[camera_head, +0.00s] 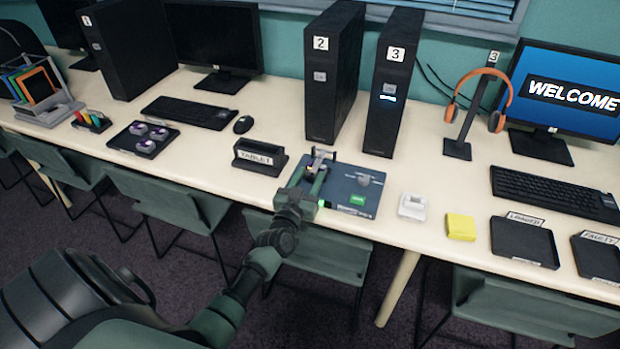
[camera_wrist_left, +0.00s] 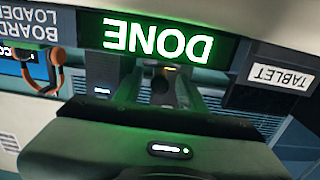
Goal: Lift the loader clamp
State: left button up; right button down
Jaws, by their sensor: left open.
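The blue-grey board loader (camera_head: 335,203) sits at the table's front edge in the head view. It has a small green screen (camera_head: 357,199), which reads DONE upside down in the left wrist view (camera_wrist_left: 157,38). The loader clamp (camera_head: 321,154) appears as a small bar at the loader's back left, partly hidden by my gripper. My left gripper (camera_head: 314,172) is open over the loader's left side, its fingers reaching toward the clamp. I cannot tell whether they touch it. In the wrist view a dark part (camera_wrist_left: 163,88) shows between the fingers. My right gripper is not in view.
A tablet stand (camera_head: 259,157) is close to the left of my gripper. Black towers (camera_head: 333,75) (camera_head: 392,85) stand behind the loader. A white device (camera_head: 412,206), a yellow block (camera_head: 461,227) and a black tray (camera_head: 524,241) are to the right. Chairs are below the front edge.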

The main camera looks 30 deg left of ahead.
pick_arm(q)
grip_shut()
dwell(1.4)
